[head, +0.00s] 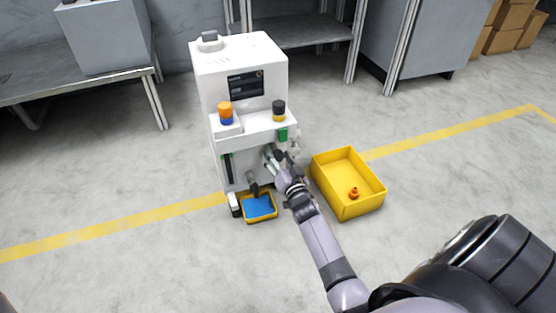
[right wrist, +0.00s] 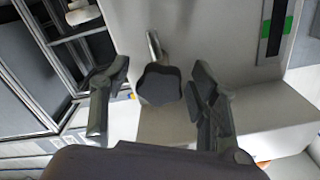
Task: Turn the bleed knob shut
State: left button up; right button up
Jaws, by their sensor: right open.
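The bleed knob (right wrist: 158,85) is a dark, lobed knob on a short metal stem, on the white machine (head: 240,65). It shows in the right wrist view between the two fingers of my right gripper (head: 271,157), with a visible gap on each side. The gripper is open and holds nothing. In the head view it is at the machine's lower front, and I cannot clearly tell the knob from the gripper there. My left gripper is not in view.
A yellow bin (head: 348,205) with a small orange piece (head: 354,193) stands right of the machine. A shallow tray with a blue inside (head: 259,207) lies at the machine's foot. A bench (head: 80,78) and shelving (head: 300,32) stand behind. The floor in front is mostly clear.

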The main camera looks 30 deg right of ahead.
jog(key=shift+w, duration=0.15)
jog(key=shift+c, duration=0.4)
jog(key=c, duration=1.1)
